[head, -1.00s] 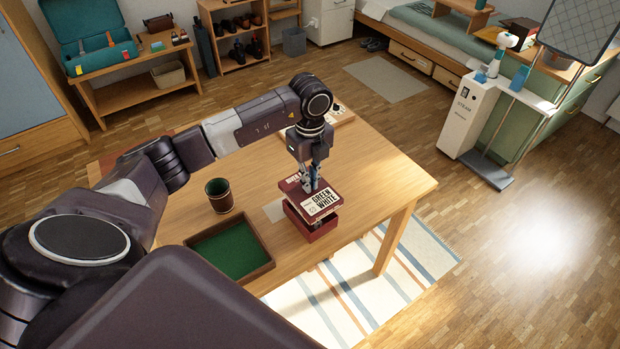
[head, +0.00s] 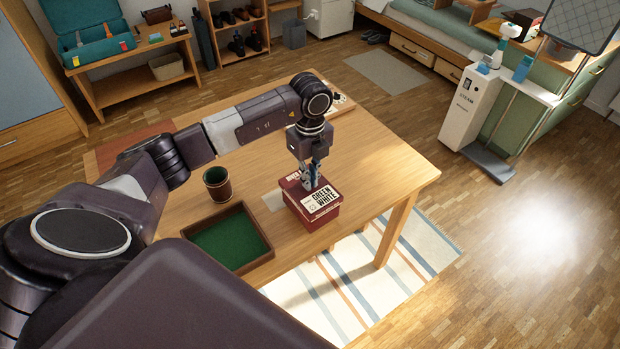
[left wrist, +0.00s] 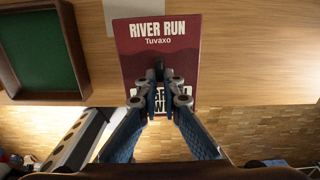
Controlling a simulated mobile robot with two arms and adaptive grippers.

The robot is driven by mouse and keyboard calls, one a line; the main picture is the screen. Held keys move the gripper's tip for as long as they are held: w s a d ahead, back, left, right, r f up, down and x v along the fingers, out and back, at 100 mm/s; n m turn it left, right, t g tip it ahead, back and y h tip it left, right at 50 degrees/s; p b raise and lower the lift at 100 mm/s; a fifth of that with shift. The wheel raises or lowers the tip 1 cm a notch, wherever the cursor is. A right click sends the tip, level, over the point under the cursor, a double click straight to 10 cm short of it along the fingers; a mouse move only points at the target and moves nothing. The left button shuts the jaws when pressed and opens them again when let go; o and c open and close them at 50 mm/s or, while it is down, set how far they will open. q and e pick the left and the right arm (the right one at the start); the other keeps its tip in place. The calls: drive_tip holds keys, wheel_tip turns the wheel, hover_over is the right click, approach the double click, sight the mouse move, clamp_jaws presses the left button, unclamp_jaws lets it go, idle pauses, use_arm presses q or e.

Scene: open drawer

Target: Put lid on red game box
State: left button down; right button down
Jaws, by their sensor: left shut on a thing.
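The red game box (head: 322,222) stands on the wooden table with its dark red lid (head: 296,185) on top of it. The lid has a white label reading "GREEN WHITE" in the head view. In the left wrist view the lid (left wrist: 158,47) shows "RIVER RUN Tuvaxo" and a small dark knob. My left gripper (head: 311,184) points down over the lid and is shut on its knob; it also shows in the left wrist view (left wrist: 159,88). The lid looks level and lined up with the box, with no clear gap between them. My right gripper is out of view.
A green-lined tray (head: 267,257) and a dark cup (head: 217,184) stand left of the box on the table (head: 375,170). A flat pale card (head: 273,200) lies beside the box. The table's front edge is close to the box. The table right of the box is clear.

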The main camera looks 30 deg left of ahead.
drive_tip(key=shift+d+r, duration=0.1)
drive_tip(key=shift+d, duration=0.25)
use_arm(q)
drive_tip(key=shift+f+b, duration=0.5)
drive_tip(key=shift+f, duration=0.4)
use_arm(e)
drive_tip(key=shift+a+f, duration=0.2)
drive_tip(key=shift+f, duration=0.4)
use_arm(q)
drive_tip(key=shift+f+b, duration=0.45)
drive_tip(key=shift+f, duration=0.2)
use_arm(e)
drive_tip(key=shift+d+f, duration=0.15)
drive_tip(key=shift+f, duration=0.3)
use_arm(q)
drive_tip(key=c, duration=2)
unclamp_jaws()
drive_tip(key=shift+c, duration=0.2)
drive_tip(key=shift+r, duration=0.1)
wheel_tip(320, 180, up, 12)
